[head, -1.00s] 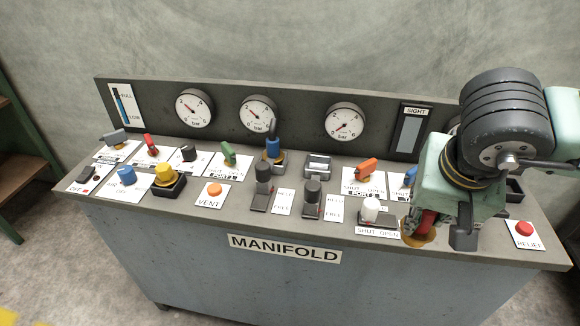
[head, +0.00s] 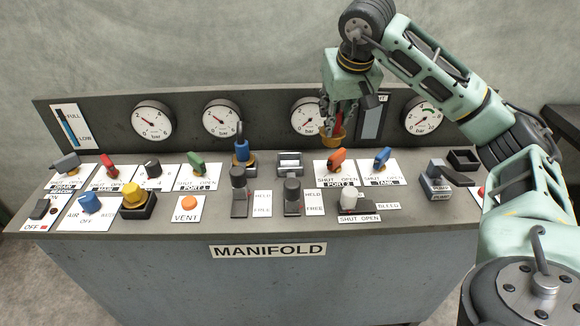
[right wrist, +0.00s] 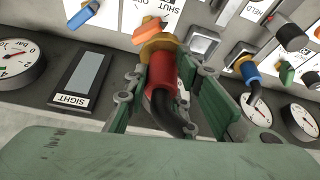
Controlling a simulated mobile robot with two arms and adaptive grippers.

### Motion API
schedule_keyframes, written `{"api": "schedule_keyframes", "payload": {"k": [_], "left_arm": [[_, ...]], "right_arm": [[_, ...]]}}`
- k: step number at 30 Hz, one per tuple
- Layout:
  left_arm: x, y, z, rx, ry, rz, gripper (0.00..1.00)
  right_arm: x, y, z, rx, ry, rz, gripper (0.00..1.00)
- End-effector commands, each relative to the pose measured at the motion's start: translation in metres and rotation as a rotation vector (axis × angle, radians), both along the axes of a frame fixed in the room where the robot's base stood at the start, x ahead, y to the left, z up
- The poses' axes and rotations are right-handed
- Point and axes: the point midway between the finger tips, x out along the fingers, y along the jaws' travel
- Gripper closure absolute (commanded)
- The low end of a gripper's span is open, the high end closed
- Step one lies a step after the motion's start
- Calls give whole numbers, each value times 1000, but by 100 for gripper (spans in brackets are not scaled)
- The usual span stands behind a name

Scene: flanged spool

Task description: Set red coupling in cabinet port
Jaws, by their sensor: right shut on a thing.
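My right gripper (head: 334,122) is shut on the red coupling (right wrist: 163,72), whose gold collar (head: 333,139) points down. In the head view the fingers hide much of the coupling. The gripper holds it above the back of the cabinet top, behind the orange lever (head: 337,158). A black hose (right wrist: 172,115) leaves the coupling's upper end. The grey square port (head: 290,160) looks empty and lies left of the held coupling in the head view. It also shows in the right wrist view (right wrist: 202,43), beside the collar. My left gripper is not in view.
A blue coupling (head: 241,151) stands in a port to the left. Gauges (head: 222,118) and a sight glass (head: 371,122) line the back panel close to the gripper. Levers, including a blue one (head: 382,156), and a white knob (head: 348,198) crowd the top.

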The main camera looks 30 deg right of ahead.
Motion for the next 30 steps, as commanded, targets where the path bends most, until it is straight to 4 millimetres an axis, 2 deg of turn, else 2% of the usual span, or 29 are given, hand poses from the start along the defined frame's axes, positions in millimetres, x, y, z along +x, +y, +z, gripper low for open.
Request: {"api": "schedule_keyframes", "payload": {"k": [2, 5, 15, 19, 26, 30], "left_arm": [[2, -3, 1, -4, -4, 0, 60], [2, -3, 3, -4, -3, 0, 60], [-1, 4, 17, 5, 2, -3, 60], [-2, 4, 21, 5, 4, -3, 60], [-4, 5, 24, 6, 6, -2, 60], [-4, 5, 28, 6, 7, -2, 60]], "right_arm": [[-1, -9, -1, 2, -1, -6, 100], [6, -8, -5, 4, -1, -4, 100], [65, 36, -47, 5, -1, -3, 100], [83, 48, -60, 5, -2, -4, 100], [93, 54, -74, 2, -1, -6, 100], [92, 54, -95, 2, 0, -6, 100]]}}
